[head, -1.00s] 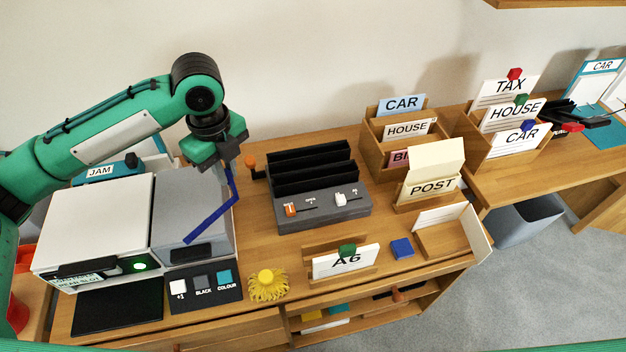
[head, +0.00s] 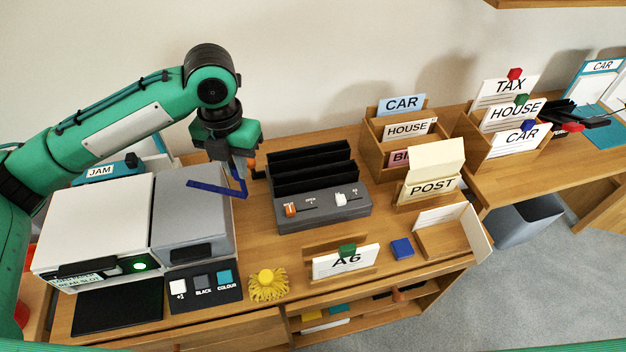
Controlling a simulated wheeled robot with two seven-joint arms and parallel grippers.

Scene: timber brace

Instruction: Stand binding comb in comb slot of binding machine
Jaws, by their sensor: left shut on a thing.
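A blue angled strip, which I take as the binding comb (head: 213,188), hangs from my left gripper (head: 241,160). The gripper is shut on its upper end. Its long leg lies nearly level, pointing left in front of the grey box, and a short leg rises to the jaws. What I take as the binding machine (head: 325,207) is a dark grey unit with upright black plates (head: 312,165) and slots between them, an orange lever and a white lever. The comb is left of the machine and apart from it. My right gripper is not in view.
A white-and-grey printer-like machine (head: 100,220) stands at the left. An orange-tipped handle sits close behind my left gripper. Letter racks (head: 392,155) stand to the right. A yellow tufted thing (head: 268,285), an A6 card (head: 345,262) and a blue block (head: 402,248) are in front.

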